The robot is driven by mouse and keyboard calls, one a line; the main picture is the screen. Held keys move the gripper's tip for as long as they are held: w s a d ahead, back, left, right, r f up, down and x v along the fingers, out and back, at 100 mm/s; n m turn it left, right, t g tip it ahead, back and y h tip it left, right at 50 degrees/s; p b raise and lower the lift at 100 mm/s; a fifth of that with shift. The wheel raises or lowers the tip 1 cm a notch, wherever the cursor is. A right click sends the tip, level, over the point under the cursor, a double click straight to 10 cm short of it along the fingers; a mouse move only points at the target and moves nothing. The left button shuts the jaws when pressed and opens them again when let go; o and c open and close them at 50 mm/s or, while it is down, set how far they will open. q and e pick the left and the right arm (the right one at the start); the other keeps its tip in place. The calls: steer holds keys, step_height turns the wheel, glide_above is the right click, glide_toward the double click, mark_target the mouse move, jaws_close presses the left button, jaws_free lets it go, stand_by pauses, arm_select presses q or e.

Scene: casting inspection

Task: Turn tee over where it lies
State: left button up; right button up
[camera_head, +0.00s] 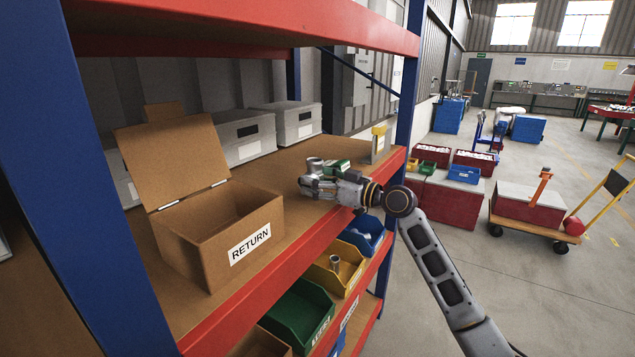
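A small grey metal piece with a round open end, which looks like the tee (315,164), shows at my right gripper (308,186) on the upper shelf board. My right arm comes in from the lower right, and the gripper points left, low over the board. The piece sits right at the fingers and is partly hidden by them. I cannot tell whether the fingers are closed on it or only beside it. A small green part (337,168) shows just behind the gripper. My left gripper is not in view.
An open cardboard box marked RETURN (205,262) stands left of the gripper on the shelf (290,205). Grey lidded boxes (245,138) stand behind. A yellow-topped block (378,140) is to the right. Green (300,318), yellow (338,275) and blue (365,235) bins sit below.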

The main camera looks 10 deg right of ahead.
steer(key=o, duration=0.5)
steer(key=shift+f, duration=0.1)
steer(key=shift+v, duration=6)
